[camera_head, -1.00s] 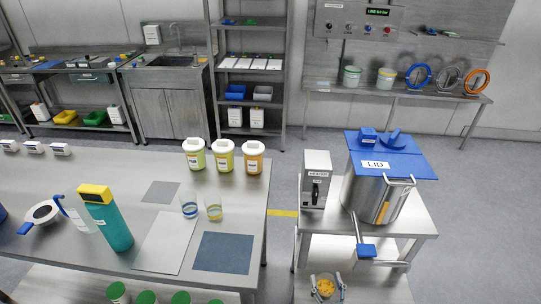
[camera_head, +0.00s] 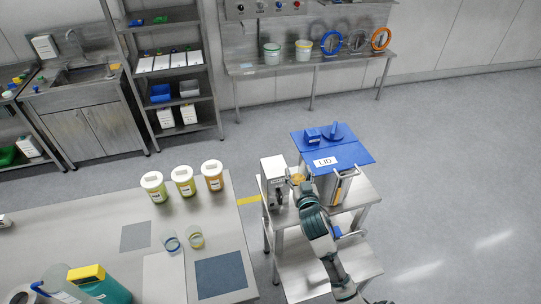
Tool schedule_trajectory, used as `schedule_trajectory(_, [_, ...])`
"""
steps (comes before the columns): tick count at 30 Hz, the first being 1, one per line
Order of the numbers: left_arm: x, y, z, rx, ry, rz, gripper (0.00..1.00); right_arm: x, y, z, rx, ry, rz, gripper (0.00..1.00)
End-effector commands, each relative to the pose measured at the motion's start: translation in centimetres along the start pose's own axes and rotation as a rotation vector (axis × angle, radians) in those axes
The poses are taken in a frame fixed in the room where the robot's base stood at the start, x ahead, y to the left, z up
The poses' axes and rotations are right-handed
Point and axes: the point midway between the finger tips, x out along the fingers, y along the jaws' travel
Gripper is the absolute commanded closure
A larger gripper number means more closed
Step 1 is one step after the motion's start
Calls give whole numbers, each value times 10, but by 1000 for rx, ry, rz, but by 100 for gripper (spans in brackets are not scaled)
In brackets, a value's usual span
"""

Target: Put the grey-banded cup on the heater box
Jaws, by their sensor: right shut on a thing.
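The heater box (camera_head: 271,170) is a pale upright box with a dark front panel, at the left of the steel stand. My left gripper is not in view.
A blue-banded cup (camera_head: 171,243) and a yellow-banded cup (camera_head: 196,239) are on the left table. Several lidded jars stand behind them. Floor on the right is clear.

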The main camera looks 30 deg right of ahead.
Motion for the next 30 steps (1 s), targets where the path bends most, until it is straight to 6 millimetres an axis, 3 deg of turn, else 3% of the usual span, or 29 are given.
schedule_trajectory(5, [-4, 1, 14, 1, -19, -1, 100, 20, 1, -6, 7, -1, 12, 72])
schedule_trajectory(15, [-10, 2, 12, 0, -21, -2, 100, 113, -35, -1, 6, -2, 11, 72])
schedule_trajectory(18, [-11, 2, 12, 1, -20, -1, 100, 132, -46, -1, 5, -1, 11, 72])
schedule_trajectory(25, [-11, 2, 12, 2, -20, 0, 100, 150, -57, 2, 2, 1, 10, 72])
schedule_trajectory(30, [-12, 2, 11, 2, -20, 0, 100, 152, -56, 24, 3, -4, 11, 72])
